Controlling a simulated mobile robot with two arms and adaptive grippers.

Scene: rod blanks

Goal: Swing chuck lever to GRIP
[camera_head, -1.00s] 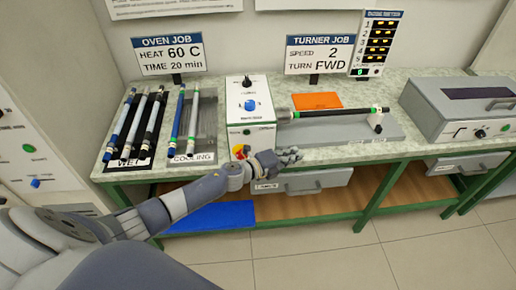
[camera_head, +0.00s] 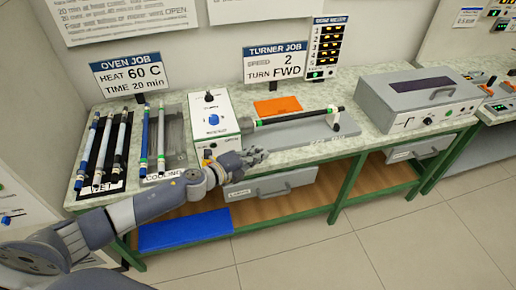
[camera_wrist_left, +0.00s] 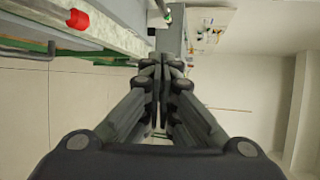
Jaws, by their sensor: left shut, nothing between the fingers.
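The turner is a white box (camera_head: 219,106) with a blue knob, on the bench in the head view. My left gripper (camera_head: 257,155) is shut and empty, just in front of the turner and the bench edge, apart from the rod. In the left wrist view its fingers (camera_wrist_left: 161,72) are together, and a red knob-like part (camera_wrist_left: 78,19) shows at upper left. My right gripper is out of view.
Rods lie in the WET rack (camera_head: 83,187) and COOLING rack (camera_head: 178,160) at left. An orange pad (camera_head: 278,106) lies behind the rod. A grey oven-like box (camera_head: 420,100) stands at right. A drawer (camera_head: 270,186) and blue mat (camera_head: 185,230) are below.

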